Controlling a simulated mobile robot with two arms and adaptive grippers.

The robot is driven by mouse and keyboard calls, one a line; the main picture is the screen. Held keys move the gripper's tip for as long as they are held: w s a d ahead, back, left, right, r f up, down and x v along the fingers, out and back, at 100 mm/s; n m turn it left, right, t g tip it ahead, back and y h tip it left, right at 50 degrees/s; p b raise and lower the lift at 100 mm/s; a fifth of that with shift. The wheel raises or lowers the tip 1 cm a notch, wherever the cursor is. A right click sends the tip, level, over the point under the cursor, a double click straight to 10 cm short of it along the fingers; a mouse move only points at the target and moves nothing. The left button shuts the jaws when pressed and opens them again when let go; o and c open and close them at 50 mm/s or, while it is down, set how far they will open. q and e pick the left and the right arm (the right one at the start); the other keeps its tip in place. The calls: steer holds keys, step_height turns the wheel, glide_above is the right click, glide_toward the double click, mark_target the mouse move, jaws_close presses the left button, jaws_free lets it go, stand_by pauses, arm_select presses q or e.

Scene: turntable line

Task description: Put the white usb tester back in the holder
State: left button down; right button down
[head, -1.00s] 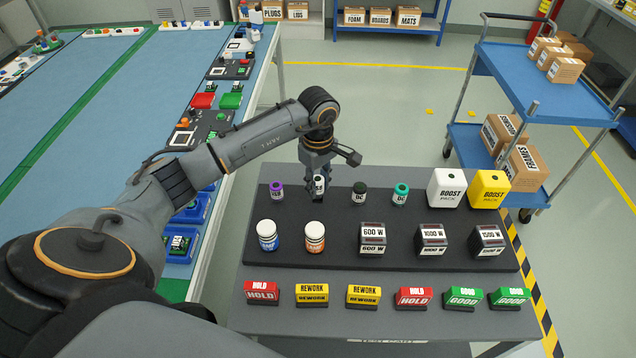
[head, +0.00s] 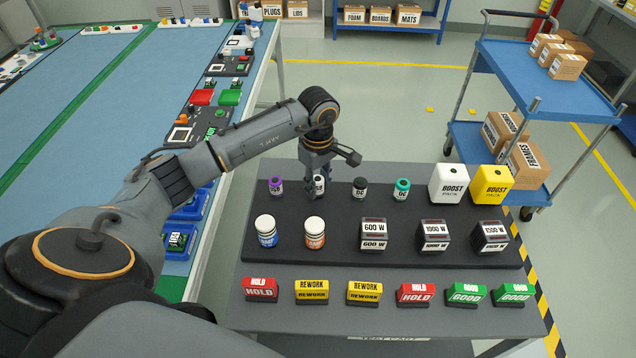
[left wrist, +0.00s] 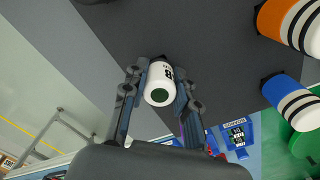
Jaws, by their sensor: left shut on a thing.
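The white usb tester (head: 318,184) is a small white cylinder with dark lettering, upright in the back row of the dark holder (head: 335,220). In the left wrist view the tester (left wrist: 160,85) shows its dark green end between the two fingers. My left gripper (head: 318,180) points down from above and is shut on the tester. The tester's lower end is partly hidden, so I cannot tell whether it is fully seated. My right gripper is not in view.
A purple-topped tester (head: 276,187) stands close left of the gripper, a black one (head: 359,188) and a teal one (head: 401,189) to the right. Orange (head: 314,233) and blue-labelled (head: 266,231) bottles stand in front. White and yellow boost packs (head: 448,184) are at the right.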

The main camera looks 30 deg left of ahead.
arm_select(q)
steer(key=shift+f+b, duration=0.4)
steer(key=shift+f, duration=0.1)
steer(key=c, duration=1)
jaws_free()
steer(key=shift+o, duration=0.2)
